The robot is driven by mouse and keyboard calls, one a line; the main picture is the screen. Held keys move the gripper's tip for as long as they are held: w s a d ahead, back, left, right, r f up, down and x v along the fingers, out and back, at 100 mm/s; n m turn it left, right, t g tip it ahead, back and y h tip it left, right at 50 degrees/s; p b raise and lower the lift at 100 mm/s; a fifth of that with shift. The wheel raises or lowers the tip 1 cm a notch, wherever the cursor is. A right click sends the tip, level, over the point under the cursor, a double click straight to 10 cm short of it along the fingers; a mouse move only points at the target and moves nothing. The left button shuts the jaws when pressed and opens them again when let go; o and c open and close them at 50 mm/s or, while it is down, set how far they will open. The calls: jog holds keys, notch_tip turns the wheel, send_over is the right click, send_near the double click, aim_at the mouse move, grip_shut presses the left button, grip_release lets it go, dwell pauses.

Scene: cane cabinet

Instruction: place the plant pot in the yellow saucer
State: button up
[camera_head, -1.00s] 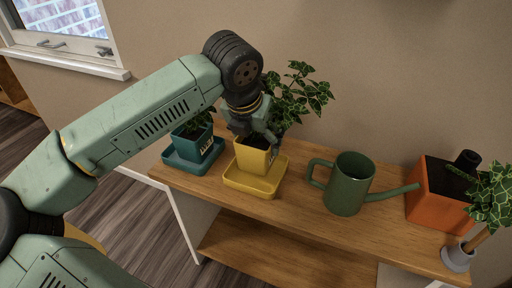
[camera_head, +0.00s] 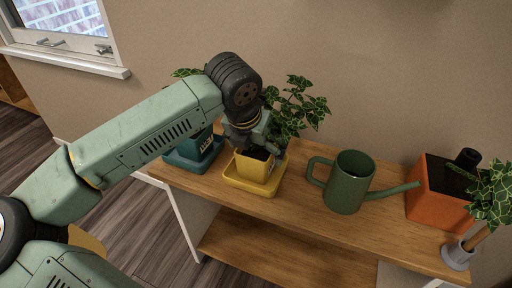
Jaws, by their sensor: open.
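A yellow plant pot (camera_head: 251,169) with a leafy green plant (camera_head: 297,108) stands in the yellow saucer (camera_head: 247,186) on the wooden cabinet top. The pot looks upright, with the saucer's rim around its base. My gripper (camera_head: 262,150) is open at the pot's upper rim, in front of part of the plant. Its fingers partly hide the rim, and I cannot tell whether they touch the pot.
A teal pot in a teal saucer (camera_head: 197,163) stands close on the left, partly behind my arm. A green watering can (camera_head: 350,183) stands to the right. An orange planter (camera_head: 436,196) and a small tool with a grey end (camera_head: 457,256) are farther right.

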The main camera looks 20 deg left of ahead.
jog(key=shift+r+p, duration=0.25)
jog(key=shift+p, duration=0.1)
jog(key=v, duration=1.2)
jog(key=shift+d, duration=0.1)
